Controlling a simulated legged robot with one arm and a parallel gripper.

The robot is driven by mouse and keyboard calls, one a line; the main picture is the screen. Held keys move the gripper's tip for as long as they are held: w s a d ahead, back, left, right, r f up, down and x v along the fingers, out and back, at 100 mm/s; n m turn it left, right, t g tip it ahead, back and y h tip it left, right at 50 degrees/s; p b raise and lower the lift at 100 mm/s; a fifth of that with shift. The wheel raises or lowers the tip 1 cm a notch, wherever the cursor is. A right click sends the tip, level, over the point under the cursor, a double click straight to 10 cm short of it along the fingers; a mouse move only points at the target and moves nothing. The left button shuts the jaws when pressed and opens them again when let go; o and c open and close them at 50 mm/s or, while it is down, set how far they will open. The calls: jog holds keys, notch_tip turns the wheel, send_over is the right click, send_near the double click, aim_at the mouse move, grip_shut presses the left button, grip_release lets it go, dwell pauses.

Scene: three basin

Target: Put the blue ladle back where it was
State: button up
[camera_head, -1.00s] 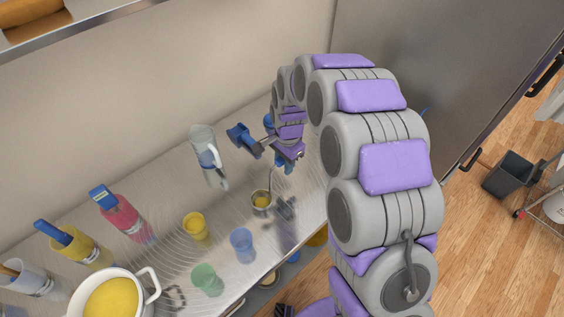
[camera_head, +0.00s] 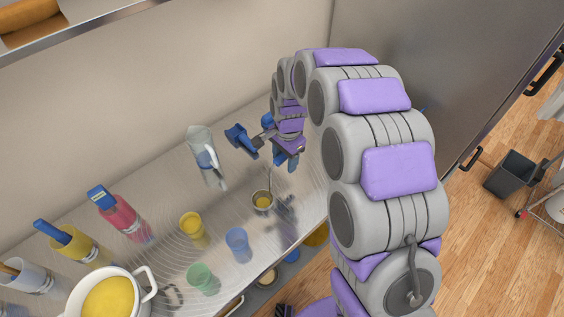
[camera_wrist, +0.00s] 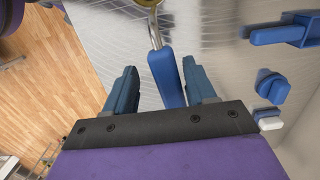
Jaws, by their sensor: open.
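The blue ladle's handle (camera_wrist: 168,78) lies between the two fingers of my gripper (camera_wrist: 160,66) in the wrist view, close to the right finger. Its metal shaft leads up to a round bowl with yellow contents at the top edge. In the head view, the bowl (camera_head: 263,201) shows near the counter's front edge, below my gripper (camera_head: 286,160). My gripper is open, fingers spread on either side of the handle. In the head view, the upper handle is hard to make out against the fingers.
A blue fixture (camera_head: 242,139) is left of my gripper. On the counter (camera_head: 165,262) stand a clear pitcher (camera_head: 207,158), yellow cup (camera_head: 192,225), blue cup (camera_head: 238,244), green cup (camera_head: 203,279), pink bottle (camera_head: 124,218) and white pot (camera_head: 148,283). A metal cabinet (camera_head: 440,60) is at right.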

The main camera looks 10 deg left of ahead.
jog(key=r, duration=0.3)
jog(key=a+r, duration=0.1)
jog(key=r, duration=0.2)
jog(key=r+p, duration=0.1)
jog(key=r, duration=0.2)
jog(key=shift+w+a, duration=0.25)
jog(key=shift+d+r, duration=0.2)
jog(key=shift+s+d+r, duration=0.15)
jog(key=shift+d+r, duration=0.15)
jog(key=shift+d, duration=0.4)
jog(key=s+d+r+n, duration=0.2)
jog(key=s+d+r, duration=0.1)
jog(key=s+d, duration=0.45)
jog(key=s+d+r+n, duration=0.2)
jog(key=s+d+r, duration=0.2)
jog(key=s+d, duration=0.3)
jog(key=s+d+n, duration=0.2)
jog(key=s, duration=0.7)
jog(key=s+d+f+n+g, duration=0.1)
jog(key=s+d+n, duration=0.1)
jog(key=s, duration=0.8)
jog(key=shift+s+d+f+h, duration=0.3)
jog(key=shift+d, duration=0.15)
jog(key=shift+f, duration=0.1)
